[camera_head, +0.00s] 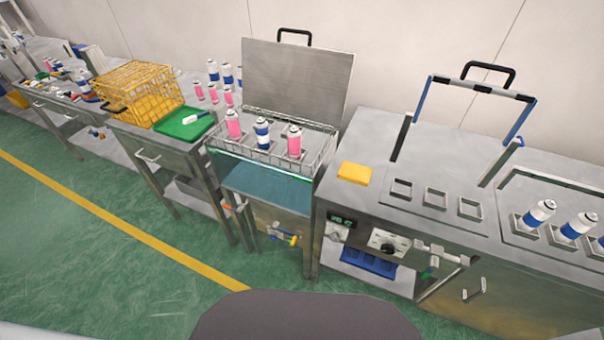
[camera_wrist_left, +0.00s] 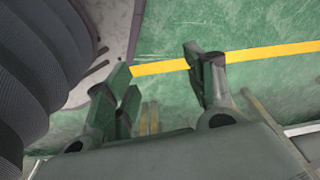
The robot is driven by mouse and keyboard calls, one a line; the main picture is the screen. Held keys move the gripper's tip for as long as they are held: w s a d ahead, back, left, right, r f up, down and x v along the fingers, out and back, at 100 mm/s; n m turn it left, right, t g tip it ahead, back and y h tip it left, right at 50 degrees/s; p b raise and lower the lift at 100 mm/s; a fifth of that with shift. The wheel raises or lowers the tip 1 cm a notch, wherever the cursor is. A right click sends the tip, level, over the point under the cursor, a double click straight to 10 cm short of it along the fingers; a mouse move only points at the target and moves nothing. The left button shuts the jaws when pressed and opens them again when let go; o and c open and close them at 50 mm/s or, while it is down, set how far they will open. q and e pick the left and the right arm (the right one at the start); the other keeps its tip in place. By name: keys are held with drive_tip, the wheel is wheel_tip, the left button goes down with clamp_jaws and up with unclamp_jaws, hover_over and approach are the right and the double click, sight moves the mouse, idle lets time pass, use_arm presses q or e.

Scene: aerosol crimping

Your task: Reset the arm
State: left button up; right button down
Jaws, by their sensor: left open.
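My left gripper (camera_wrist_left: 162,85) shows in the left wrist view, with its two fingers apart and nothing between them. Below it are the green floor (camera_wrist_left: 172,38) and a yellow floor line (camera_wrist_left: 265,52). Part of my own body fills the left side of that view. Neither gripper shows in the head view, and my right gripper is in no view. The dark rounded shape at the bottom of the head view looks like part of me.
A water bath with an open lid (camera_head: 295,80) holds pink and blue cans in a wire rack (camera_head: 318,160). To its right is a crimping bench (camera_head: 375,205) with a yellow block (camera_head: 354,173) and several tilted cans (camera_head: 538,214). A yellow basket (camera_head: 140,90) and green tray (camera_head: 170,126) stand left.

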use_arm(q)
drive_tip(key=s+a+r+p, duration=0.1)
drive_tip(key=s+r+p, duration=0.1)
drive_tip(key=s+p, duration=0.4)
drive_tip(key=s+a+r+p, duration=0.1)
drive_tip(key=s+r+p, duration=0.1)
drive_tip(key=s+p, duration=0.4)
drive_tip(key=shift+s+a+g, duration=0.4)
drive_tip(key=shift+s, duration=0.8)
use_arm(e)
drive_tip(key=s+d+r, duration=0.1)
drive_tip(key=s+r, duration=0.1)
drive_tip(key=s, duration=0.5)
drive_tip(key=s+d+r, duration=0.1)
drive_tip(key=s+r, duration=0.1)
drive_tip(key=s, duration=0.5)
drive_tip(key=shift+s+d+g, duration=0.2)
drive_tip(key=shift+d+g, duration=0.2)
use_arm(q)
wheel_tip(320, 180, down, 4)
drive_tip(key=b, duration=0.4)
drive_tip(key=shift+f, duration=0.2)
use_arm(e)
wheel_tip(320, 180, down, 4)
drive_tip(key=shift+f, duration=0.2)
use_arm(q)
drive_tip(key=c, duration=0.4)
drive_tip(key=shift+d, duration=0.2)
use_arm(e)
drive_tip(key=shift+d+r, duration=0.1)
